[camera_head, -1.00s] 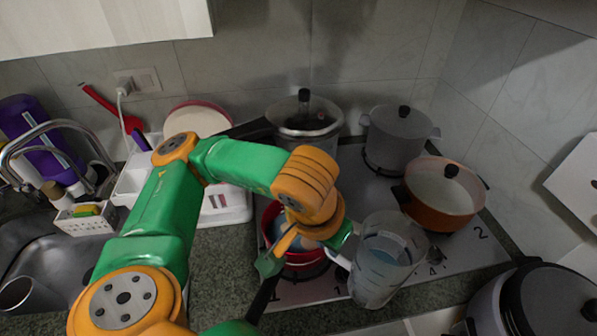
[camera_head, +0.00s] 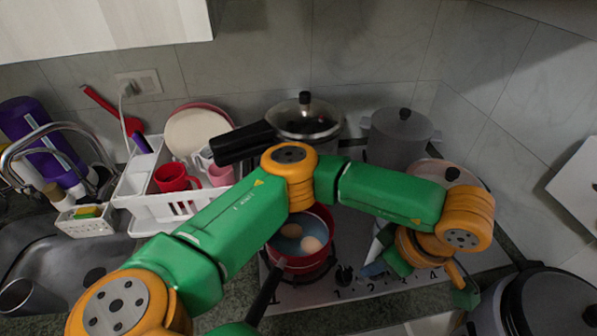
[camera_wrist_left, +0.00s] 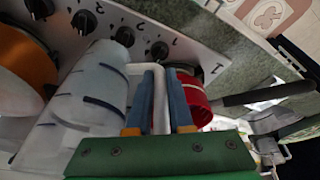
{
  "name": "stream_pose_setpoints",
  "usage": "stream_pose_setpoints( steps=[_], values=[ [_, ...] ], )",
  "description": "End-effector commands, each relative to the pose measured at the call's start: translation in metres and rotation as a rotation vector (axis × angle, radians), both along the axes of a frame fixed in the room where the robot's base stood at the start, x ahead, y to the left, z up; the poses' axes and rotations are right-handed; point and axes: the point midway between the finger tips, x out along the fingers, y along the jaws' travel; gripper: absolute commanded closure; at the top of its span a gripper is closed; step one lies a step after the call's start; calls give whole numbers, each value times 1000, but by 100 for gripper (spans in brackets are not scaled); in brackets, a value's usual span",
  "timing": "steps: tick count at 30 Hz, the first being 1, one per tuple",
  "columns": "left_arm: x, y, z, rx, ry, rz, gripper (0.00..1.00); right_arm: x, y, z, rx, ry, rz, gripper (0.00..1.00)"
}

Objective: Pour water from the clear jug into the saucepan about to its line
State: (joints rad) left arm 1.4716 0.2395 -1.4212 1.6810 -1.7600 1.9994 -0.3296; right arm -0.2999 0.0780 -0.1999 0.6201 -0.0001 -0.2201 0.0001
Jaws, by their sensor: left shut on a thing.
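The red saucepan (camera_head: 303,255) sits on the hob in the head view. Bluish water and two egg-like objects show inside it; I cannot make out its line. My left gripper (camera_head: 376,262) is right of the saucepan, partly hidden by my arm. In the left wrist view, its blue fingers (camera_wrist_left: 160,100) are shut on the pale handle of the clear jug (camera_wrist_left: 95,88), which has dark level marks. In the head view the jug is mostly hidden behind my arm and gripper. The saucepan's red side (camera_wrist_left: 192,95) shows beyond the fingers. My right gripper is not in view.
The saucepan's black handle (camera_head: 263,299) points toward the front. A lidded pressure cooker (camera_head: 303,119) and a grey pot (camera_head: 401,136) stand behind. An orange pot (camera_wrist_left: 27,62) is close to the jug. A black cooker (camera_head: 548,302) stands front right; a dish rack (camera_head: 150,211) is left.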

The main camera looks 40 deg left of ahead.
Motion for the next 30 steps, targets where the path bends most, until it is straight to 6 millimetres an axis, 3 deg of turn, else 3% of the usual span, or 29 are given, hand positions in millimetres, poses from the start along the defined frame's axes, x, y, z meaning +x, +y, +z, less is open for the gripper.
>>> stream_pose_setpoints(
  steps=[15, 21, 30],
  values=[
    [-2, -63, -13, 6, 7, 1234, 100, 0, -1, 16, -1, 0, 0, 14],
    [-6, -74, -16, 6, 6, 1486, 100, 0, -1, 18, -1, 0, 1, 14],
    [-7, -77, -17, 6, 5, 1548, 100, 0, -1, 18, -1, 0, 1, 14]
  ],
)
